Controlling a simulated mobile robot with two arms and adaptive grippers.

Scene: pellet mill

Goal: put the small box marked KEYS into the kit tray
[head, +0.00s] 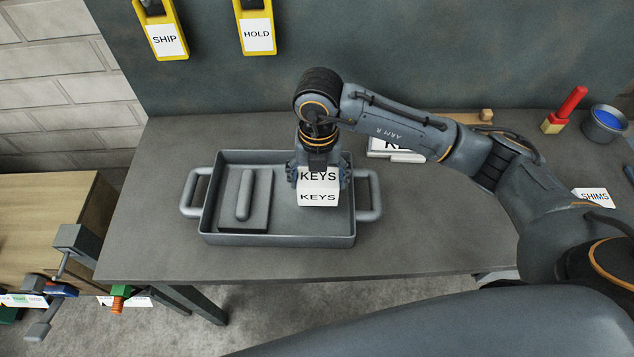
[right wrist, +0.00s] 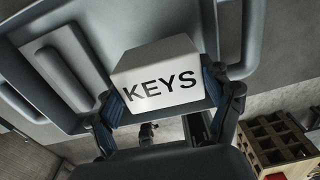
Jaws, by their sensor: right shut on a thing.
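A small white box marked KEYS (head: 318,190) is between the fingers of my right gripper (head: 319,172), which is shut on it. In the head view the box shows over the right part of the grey kit tray (head: 280,240). I cannot tell whether the box touches the tray floor. The right wrist view shows the KEYS box (right wrist: 160,78) with a blue-grey finger on each side, and tray walls around it. A flat grey piece with a raised bar (head: 244,198) lies in the tray's left part. My left gripper is not in view.
Behind my right arm is a partly hidden white lettered item (head: 396,155). A red-handled tool (head: 570,103), a blue-filled bowl (head: 605,122) and a SHIMS label (head: 594,197) are at the right. Yellow SHIP (head: 165,40) and HOLD (head: 257,36) tags hang behind. The bench left of the tray is clear.

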